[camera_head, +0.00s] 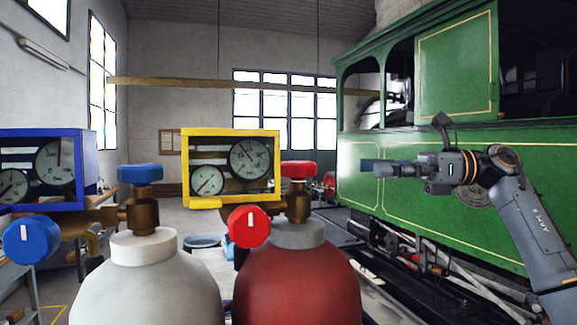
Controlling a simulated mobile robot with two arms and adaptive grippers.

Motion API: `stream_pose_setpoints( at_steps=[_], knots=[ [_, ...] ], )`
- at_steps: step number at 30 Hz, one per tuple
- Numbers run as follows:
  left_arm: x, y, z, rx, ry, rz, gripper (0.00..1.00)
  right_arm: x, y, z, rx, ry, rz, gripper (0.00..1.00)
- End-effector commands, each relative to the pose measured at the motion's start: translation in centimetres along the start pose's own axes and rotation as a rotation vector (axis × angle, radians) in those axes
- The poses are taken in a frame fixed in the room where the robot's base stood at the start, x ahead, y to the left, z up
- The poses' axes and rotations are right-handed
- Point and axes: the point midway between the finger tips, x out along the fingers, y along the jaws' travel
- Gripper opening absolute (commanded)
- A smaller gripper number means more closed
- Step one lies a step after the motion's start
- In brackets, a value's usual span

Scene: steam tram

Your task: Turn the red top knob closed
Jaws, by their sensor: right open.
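The red top knob (298,170) sits on the brass valve above the dark red gas cylinder (297,285). A second red knob (249,227), with a white mark, faces me lower and to its left. A yellow-framed gauge box (229,199) with two dials stands just left of the top knob. My right gripper (372,166) comes in from the right and points left, its fingers open and empty. In the picture it is right of the red top knob, with a clear gap between them. My left gripper is not in view.
A white cylinder (147,285) stands to the left, with a blue top knob (140,173), a blue front knob (31,240) and a blue gauge box (88,165). The green steam tram (400,195) fills the right side behind my arm.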

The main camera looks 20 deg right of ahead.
Motion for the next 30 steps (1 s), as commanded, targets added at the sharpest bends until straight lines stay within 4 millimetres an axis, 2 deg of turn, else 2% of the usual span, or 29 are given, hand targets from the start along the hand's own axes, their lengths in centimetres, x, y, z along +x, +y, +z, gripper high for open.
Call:
stream_pose_setpoints(
  at_steps=[5, 10, 14, 17, 21, 25, 30],
  knots=[
    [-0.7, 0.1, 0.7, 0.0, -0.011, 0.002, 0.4, 1.8, 0.1, 0.2, 0.0, 0.002, 0.004, 0.82],
    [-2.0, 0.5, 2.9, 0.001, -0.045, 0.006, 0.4, 5.2, 0.1, 0.3, 0.001, 0.003, 0.006, 0.82],
    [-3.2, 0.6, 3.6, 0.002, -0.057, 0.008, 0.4, 8.0, 0.1, 0.4, 0.001, 0.002, 0.005, 0.82],
    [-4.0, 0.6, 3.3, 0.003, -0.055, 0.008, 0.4, 10.0, 0.1, 0.4, 0.002, 0.001, 0.004, 0.82],
    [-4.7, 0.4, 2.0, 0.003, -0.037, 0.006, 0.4, 12.2, 0.1, 0.3, 0.002, 0.0, 0.004, 0.82],
    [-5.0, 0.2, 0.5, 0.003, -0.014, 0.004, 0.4, 13.3, 0.0, 0.2, 0.001, 0.001, 0.002, 0.82],
    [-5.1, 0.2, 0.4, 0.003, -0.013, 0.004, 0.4, 13.8, 0.0, 0.1, 0.0, -0.001, 0.001, 0.82]
  ],
)
